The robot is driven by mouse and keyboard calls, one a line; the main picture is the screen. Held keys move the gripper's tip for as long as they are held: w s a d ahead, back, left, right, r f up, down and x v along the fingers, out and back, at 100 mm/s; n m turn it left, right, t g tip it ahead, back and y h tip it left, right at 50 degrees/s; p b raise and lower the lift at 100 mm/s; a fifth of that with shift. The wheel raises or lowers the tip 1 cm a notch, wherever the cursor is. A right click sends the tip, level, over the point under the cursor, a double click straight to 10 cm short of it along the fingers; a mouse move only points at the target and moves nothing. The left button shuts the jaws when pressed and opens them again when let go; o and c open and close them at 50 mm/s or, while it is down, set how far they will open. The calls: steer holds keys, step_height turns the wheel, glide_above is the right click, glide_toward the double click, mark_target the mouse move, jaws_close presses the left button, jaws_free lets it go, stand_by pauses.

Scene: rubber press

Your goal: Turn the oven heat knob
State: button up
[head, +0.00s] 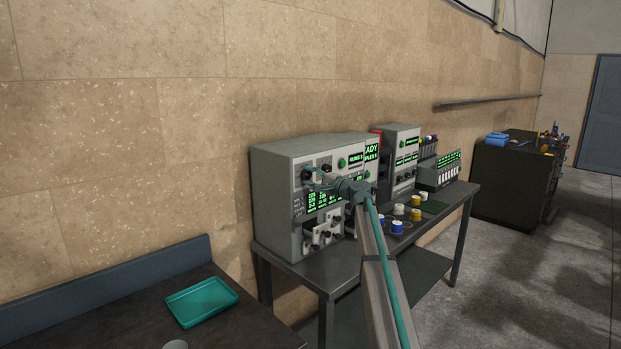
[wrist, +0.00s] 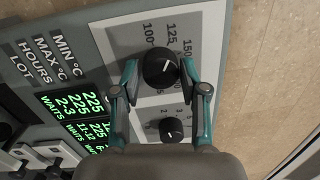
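A round black knob (wrist: 161,67) with a white pointer line sits on a pale panel beside a scale reading 100, 125 and 150. I take it as the oven heat knob. My gripper (wrist: 158,70) has its two fingers spread, one on each side of this knob. A small gap seems to show at the left finger; contact on the right is unclear. In the head view my gripper (head: 312,177) is at the upper front of the grey oven unit (head: 276,205), and the arm hides part of that front.
A smaller black knob (wrist: 172,129) is close to the larger one. Green displays (wrist: 78,118) are to the left in the wrist view. Spools (head: 398,226) lie on the bench (head: 290,266), right of my arm. A teal tray (head: 201,301) is on the nearer table.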

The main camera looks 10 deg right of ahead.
steer(key=shift+o, duration=1.1)
steer(key=v, duration=1.2)
stand_by(1.1)
